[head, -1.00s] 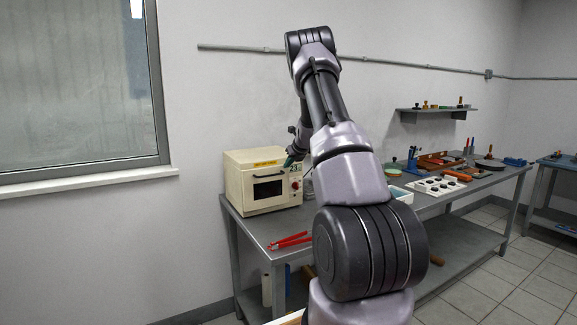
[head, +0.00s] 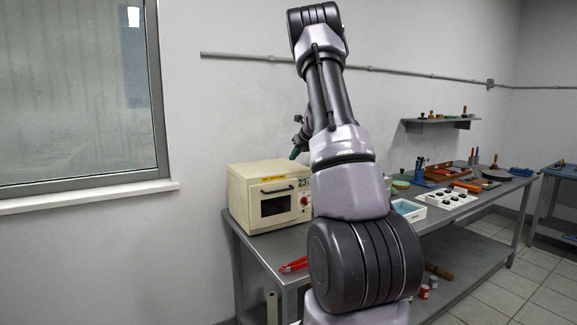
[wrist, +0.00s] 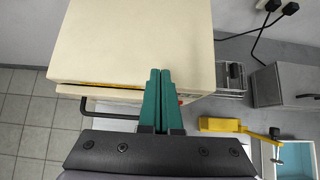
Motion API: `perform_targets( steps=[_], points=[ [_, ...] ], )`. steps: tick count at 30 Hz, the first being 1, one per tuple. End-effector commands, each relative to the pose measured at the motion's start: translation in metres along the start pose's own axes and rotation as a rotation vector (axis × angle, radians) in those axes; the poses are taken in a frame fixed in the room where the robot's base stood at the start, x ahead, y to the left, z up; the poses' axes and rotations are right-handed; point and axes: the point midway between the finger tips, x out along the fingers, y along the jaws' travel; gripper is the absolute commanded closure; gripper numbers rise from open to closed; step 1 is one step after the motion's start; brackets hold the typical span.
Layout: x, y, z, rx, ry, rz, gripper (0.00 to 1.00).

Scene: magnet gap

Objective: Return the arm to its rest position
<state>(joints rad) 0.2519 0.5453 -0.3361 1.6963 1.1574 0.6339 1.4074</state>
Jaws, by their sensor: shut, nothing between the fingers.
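My gripper (wrist: 160,75) shows in the wrist view with its two green fingers shut together and nothing between them. It points down over the front right edge of a cream oven (wrist: 130,40) and looks clear of it. In the head view, a green fingertip of my gripper (head: 295,153) shows just above the right end of the oven (head: 245,200), partly hidden behind my arm. My arm rises from the lower middle, bends at the top and reaches down behind itself.
The grey bench (head: 262,246) carries red pliers (head: 294,265), partly hidden by my arm, a blue tray (head: 408,209) and a white block tray (head: 445,197). A wall shelf (head: 437,122) hangs behind. A yellow-handled tool (wrist: 238,127) lies right of the oven.

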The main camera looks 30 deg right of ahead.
Motion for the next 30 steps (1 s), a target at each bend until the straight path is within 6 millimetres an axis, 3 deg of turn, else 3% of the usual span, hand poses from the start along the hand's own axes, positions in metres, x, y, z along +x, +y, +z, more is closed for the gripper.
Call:
perform_targets(
  steps=[8, 11, 14, 20, 26, 30],
  points=[
    [-0.011, -0.001, 0.002, -0.003, 0.000, 0.002, 1.00],
    [-0.023, 0.012, 0.007, -0.058, -0.005, 0.018, 1.00],
    [-0.052, 0.044, 0.018, -0.202, -0.015, 0.059, 1.00],
    [-0.144, 0.140, 0.022, -0.689, -0.053, 0.171, 1.00],
    [-0.235, 0.224, -0.009, -1.224, -0.107, 0.256, 1.00],
    [-0.292, 0.270, -0.048, -1.611, -0.144, 0.290, 1.00]
  ],
)
